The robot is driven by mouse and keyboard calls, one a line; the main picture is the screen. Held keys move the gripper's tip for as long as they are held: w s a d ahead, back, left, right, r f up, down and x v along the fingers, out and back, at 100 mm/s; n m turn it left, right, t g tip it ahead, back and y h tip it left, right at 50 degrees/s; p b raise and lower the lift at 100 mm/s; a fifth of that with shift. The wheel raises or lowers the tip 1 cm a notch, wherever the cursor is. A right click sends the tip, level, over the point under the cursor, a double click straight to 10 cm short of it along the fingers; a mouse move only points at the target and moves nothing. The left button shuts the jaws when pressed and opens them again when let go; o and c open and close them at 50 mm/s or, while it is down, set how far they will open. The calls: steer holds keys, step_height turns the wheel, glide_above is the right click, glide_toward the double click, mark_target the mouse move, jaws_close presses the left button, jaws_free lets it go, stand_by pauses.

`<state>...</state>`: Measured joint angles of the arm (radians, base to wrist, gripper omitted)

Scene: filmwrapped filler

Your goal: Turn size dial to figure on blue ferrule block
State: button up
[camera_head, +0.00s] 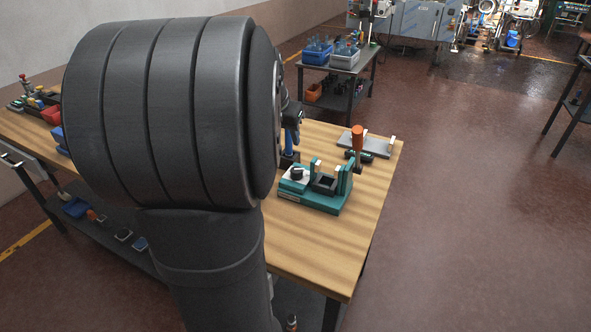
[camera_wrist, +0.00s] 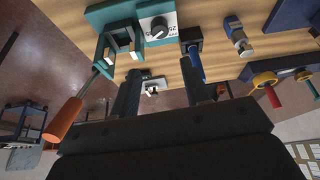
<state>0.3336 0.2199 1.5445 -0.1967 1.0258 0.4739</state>
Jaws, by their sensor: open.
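A teal fixture (camera_head: 318,198) stands on the wooden bench; it shows at the top of the wrist view (camera_wrist: 121,14). The size dial is a black knob (camera_wrist: 158,28) on its white plate, with printed figures I can only partly read; the knob also shows in the head view (camera_head: 296,173). A blue-handled piece (camera_wrist: 195,66) stands in a black block (camera_wrist: 188,38) beside the dial. I cannot tell which part is the blue ferrule block. My gripper (camera_wrist: 165,84) is open, its fingers apart and short of the dial in the picture.
An orange-handled lever (camera_head: 357,140) rises near a grey plate (camera_head: 377,146) behind the fixture. Other small tools and a dark blue rack (camera_wrist: 285,58) lie to the right in the wrist view. The bench's right front part (camera_head: 325,255) is clear.

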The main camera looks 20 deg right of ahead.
mark_target(297, 171)
steer(key=x, duration=1.6)
steer(key=shift+f, duration=0.35)
steer(key=c, duration=0.7)
steer(key=shift+d+n+t+y, duration=0.1)
steer(key=shift+n+t+y, duration=0.2)
steer(key=shift+n, duration=0.85)
steer(key=shift+d+n+t+y, duration=0.15)
steer(key=shift+n+y, duration=0.25)
steer(key=shift+n, duration=0.75)
steer(key=shift+a, duration=0.1)
steer(key=o, duration=0.7)
